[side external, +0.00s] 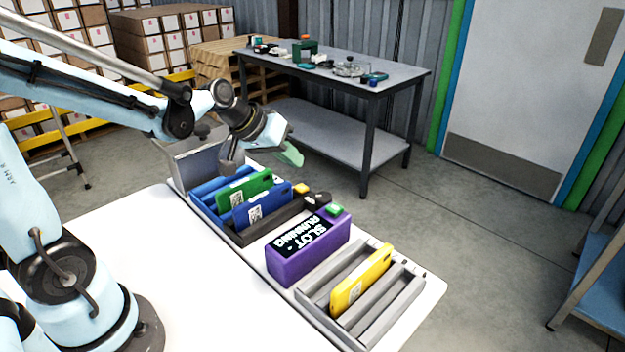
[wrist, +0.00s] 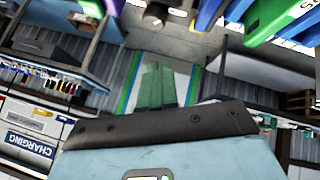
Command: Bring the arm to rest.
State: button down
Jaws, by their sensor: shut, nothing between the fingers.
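My gripper (side external: 292,154) is raised above the far end of the white bench, past the green carton. Its pale green fingers also show in the wrist view (wrist: 157,85), where they lie together with nothing between them. The green carton (side external: 250,187) and the blue carton (side external: 262,206) stand tilted in the rack (side external: 205,187) below my gripper. The yellow carton (side external: 362,280) stands tilted in the grey rack (side external: 407,297) at the near end. My gripper touches none of them.
A purple box (side external: 307,252) with a black display reading "SLOT - RUNNING" stands between the racks. A grey bin (side external: 188,157) stands at the bench's far end. A workbench (side external: 404,82) with small parts is behind. The white bench (side external: 170,260) is bare on the left.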

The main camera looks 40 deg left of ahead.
jog(key=s+d+r+m+y, duration=0.1)
jog(key=s+d+m+y, duration=0.1)
jog(key=s, duration=1)
jog(key=shift+s+d+m+g, duration=0.2)
jog(key=shift+d+m+g, duration=0.1)
jog(key=shift+d+m, duration=0.65)
jog(key=shift+d, duration=0.15)
dwell(5.4)
